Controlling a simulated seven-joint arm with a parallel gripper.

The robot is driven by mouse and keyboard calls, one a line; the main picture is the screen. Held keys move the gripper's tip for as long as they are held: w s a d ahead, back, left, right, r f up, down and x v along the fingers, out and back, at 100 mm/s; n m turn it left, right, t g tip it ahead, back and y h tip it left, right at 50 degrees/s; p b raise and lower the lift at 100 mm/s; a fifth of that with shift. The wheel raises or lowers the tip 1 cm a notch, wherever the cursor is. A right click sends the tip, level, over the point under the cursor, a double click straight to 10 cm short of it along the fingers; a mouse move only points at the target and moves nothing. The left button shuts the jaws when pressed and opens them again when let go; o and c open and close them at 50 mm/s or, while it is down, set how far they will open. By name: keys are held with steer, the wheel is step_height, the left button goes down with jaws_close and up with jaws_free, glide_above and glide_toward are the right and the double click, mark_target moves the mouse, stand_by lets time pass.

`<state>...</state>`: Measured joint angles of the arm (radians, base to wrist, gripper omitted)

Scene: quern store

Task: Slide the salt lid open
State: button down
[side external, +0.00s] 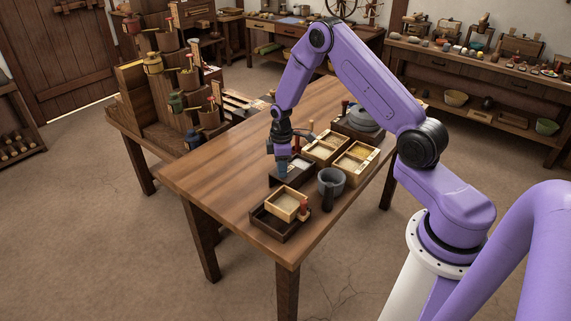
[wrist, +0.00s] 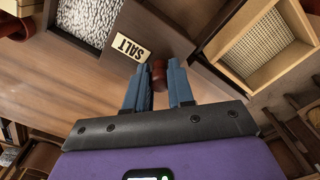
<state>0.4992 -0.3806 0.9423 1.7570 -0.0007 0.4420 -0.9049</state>
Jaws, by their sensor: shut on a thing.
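The salt box (side external: 275,180) is a dark wooden box on the table, and white salt (side external: 301,163) shows in its open part. In the wrist view the salt (wrist: 90,18) lies at the upper left, beside a cream label reading SALT (wrist: 130,47). A dark panel that looks like the lid (wrist: 155,30) covers the part beside the salt. My gripper (side external: 283,170) is low at the box. Its blue fingers are closed around a small red-brown knob (wrist: 159,72), seen between the fingertips in the wrist view. The fingers hide part of the knob.
A dark tray (side external: 262,222) with a light sieve box (side external: 284,204) stands in front. A grey mortar (side external: 331,180) and light wooden compartment boxes (side external: 355,163) stand close to the right. The table's left part (side external: 215,175) is clear.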

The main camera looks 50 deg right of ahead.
steer(key=c, duration=1)
jaws_free()
step_height(320, 180, up, 18)
steer(key=shift+f, duration=0.25)
steer(key=s+a+r+n, duration=0.1)
steer(key=s+a+r, duration=0.2)
steer(key=s+a, duration=0.45)
steer(key=s+a+r+n, duration=0.1)
steer(key=s+a+r, duration=0.1)
steer(key=s+a, duration=0.5)
steer(key=shift+n, duration=0.8)
steer(key=s, duration=0.6)
steer(key=s+a, duration=0.1)
steer(key=s, duration=1.2)
steer(key=shift+s+a+r, duration=0.3)
steer(key=shift+s+a, duration=0.05)
steer(key=shift+a, duration=0.05)
